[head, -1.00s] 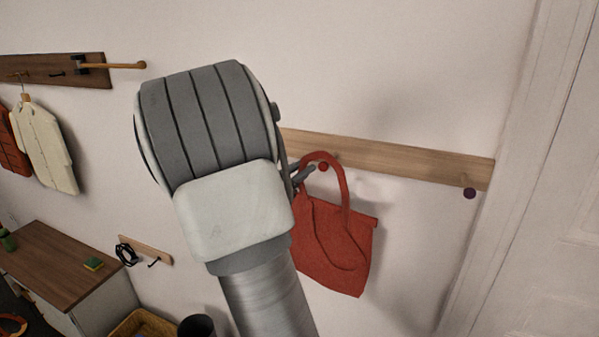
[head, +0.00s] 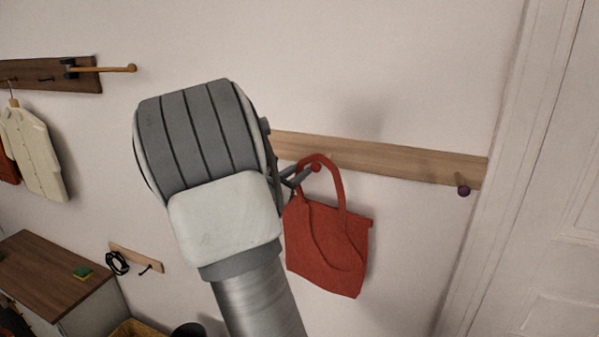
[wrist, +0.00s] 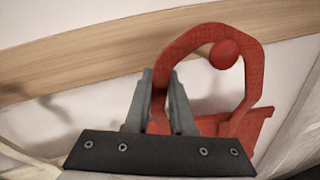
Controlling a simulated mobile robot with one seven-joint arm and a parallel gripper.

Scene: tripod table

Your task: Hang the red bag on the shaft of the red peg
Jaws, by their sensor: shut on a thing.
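The red bag (head: 327,250) hangs below its handle in front of the wall in the head view. The red peg's round tip (head: 316,168) shows inside the handle loop, close under its top; it also shows in the wrist view (wrist: 223,54). The peg's shaft is hidden behind the tip and handle, so I cannot tell whether the handle touches it. My gripper (head: 297,176) is shut on the left side of the bag's handle (wrist: 185,45). In the wrist view the fingers (wrist: 160,95) stand left of the red tip.
A wooden rail (head: 400,160) runs along the wall, with a dark purple-tipped peg (head: 464,191) at its right end near the white door (head: 555,200). A dark rail (head: 50,77) with hanging clothes is at left, above a wooden-topped cabinet (head: 45,270).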

